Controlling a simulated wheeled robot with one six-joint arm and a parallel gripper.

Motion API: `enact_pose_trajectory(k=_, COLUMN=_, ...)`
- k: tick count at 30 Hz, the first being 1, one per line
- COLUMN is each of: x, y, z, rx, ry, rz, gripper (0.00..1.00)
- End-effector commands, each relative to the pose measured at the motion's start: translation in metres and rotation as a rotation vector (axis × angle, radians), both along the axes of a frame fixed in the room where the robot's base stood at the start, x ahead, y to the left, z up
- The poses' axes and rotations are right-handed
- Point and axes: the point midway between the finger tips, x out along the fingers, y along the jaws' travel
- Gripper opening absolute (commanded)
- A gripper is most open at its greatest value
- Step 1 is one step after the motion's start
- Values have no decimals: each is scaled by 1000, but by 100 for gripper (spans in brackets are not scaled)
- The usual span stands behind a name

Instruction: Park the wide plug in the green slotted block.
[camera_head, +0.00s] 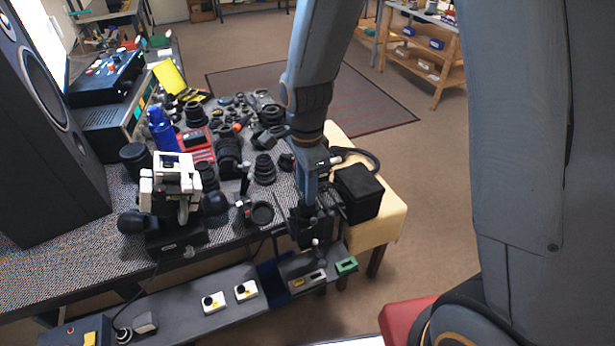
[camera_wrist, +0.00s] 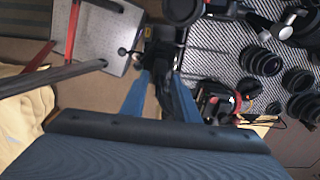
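A small green block (camera_head: 346,266) with a dark slot in its top sits at the right end of the low dark ledge in the head view. My gripper (camera_head: 309,222) points down just above and left of it, apart from it. In the wrist view my two blue fingers (camera_wrist: 160,92) show with dark material between or behind them. I cannot tell whether they hold it. I cannot identify the wide plug for certain; a small knobbed part (camera_head: 316,243) shows just below the gripper. The green block is not clear in the wrist view.
Left of the green block are a yellow-marked slotted piece (camera_head: 298,283) and two white boxes (camera_head: 213,302) (camera_head: 246,290) with black knobs. A black box (camera_head: 360,192) stands right of my gripper. Lenses (camera_head: 264,168) crowd the patterned bench behind. Open floor lies right.

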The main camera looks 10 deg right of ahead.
Motion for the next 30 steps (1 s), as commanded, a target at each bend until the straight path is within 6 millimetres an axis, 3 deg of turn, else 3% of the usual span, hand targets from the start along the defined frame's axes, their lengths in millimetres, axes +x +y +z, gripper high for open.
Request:
enact_pose_trajectory(k=10, x=-1, y=0, z=-41, rx=-1, ry=3, rz=1, gripper=28)
enact_pose_trajectory(k=23, x=0, y=-1, z=-49, rx=0, ry=0, rz=0, gripper=28)
enact_pose_trajectory(k=29, x=0, y=-1, z=-49, rx=0, ry=0, rz=0, gripper=0)
enact_pose_trajectory(k=30, x=0, y=-1, z=-49, rx=0, ry=0, rz=0, gripper=16)
